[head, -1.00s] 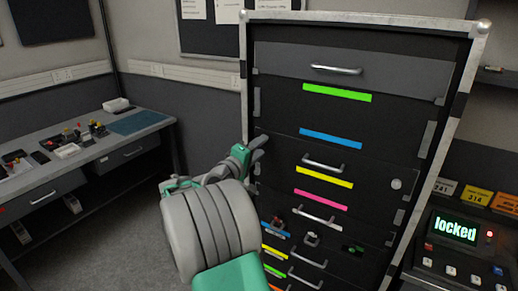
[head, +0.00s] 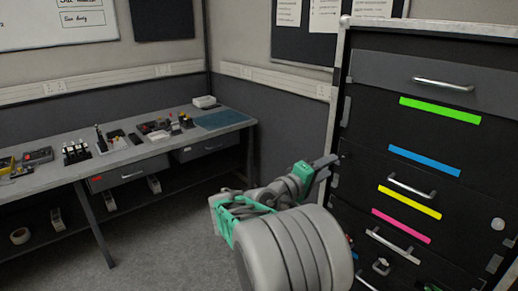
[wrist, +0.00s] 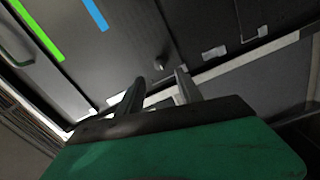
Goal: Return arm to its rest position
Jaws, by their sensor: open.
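My gripper (head: 326,164) is in front of the left edge of the black drawer cabinet (head: 380,130) in the head view. In the wrist view my gripper (wrist: 160,88) shows two fingers spread apart with nothing between them. The cabinet front (wrist: 130,45) lies beyond the fingertips, with a green strip and a blue strip at upper left. I cannot tell how large the gap to the cabinet is. My arm is bent, and its grey rounded link hides the cabinet's lower left part.
A workbench (head: 120,155) with small tools and parts stands along the wall at left. A blue mat (head: 222,119) lies on its right end. The carpet floor (head: 165,235) between bench and cabinet is clear. Drawer handles (head: 412,187) stick out from the cabinet.

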